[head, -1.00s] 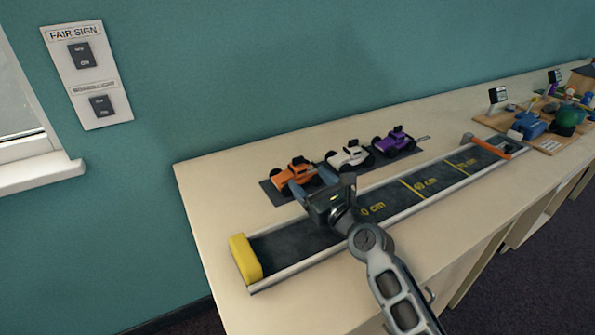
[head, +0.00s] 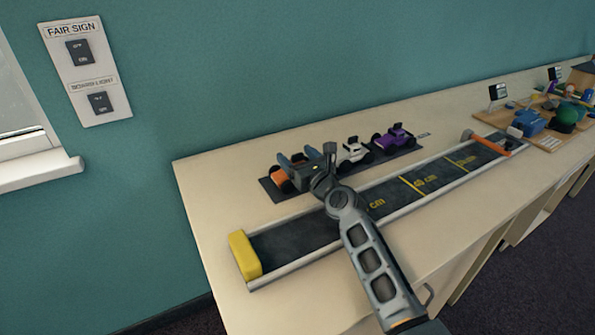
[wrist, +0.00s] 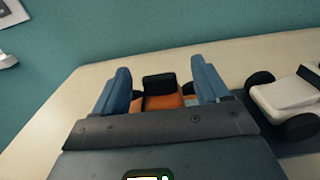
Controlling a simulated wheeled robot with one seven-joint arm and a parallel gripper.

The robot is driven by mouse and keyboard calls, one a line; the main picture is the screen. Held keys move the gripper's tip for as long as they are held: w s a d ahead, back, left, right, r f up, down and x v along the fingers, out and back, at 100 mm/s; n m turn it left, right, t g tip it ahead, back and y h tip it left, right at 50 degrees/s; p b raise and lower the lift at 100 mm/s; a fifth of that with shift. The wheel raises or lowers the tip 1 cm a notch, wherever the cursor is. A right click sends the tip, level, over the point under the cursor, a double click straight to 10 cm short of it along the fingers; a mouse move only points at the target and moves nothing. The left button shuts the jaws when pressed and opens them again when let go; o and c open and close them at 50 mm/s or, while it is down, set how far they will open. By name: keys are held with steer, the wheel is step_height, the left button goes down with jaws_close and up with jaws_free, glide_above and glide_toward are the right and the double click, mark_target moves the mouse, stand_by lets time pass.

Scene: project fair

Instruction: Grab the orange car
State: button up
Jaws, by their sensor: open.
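The orange car (head: 284,175) stands at the left end of a dark mat (head: 268,190) on the table, partly hidden behind my gripper in the head view. In the wrist view the orange car (wrist: 170,101), with its black top piece, shows between the two blue fingers. My gripper (head: 296,157) is open, with a finger to either side of the car. I cannot tell whether the fingers touch it. The car's lower part is hidden by the gripper body in the wrist view.
A white car (head: 353,152) stands just right of the orange one, and a purple car (head: 394,138) beyond it. A marked track (head: 295,238) with a yellow end block (head: 244,256) lies in front. The table (head: 215,190) is clear at left.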

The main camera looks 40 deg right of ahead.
steer(key=shift+f, duration=0.1)
steer(key=c, duration=1.2)
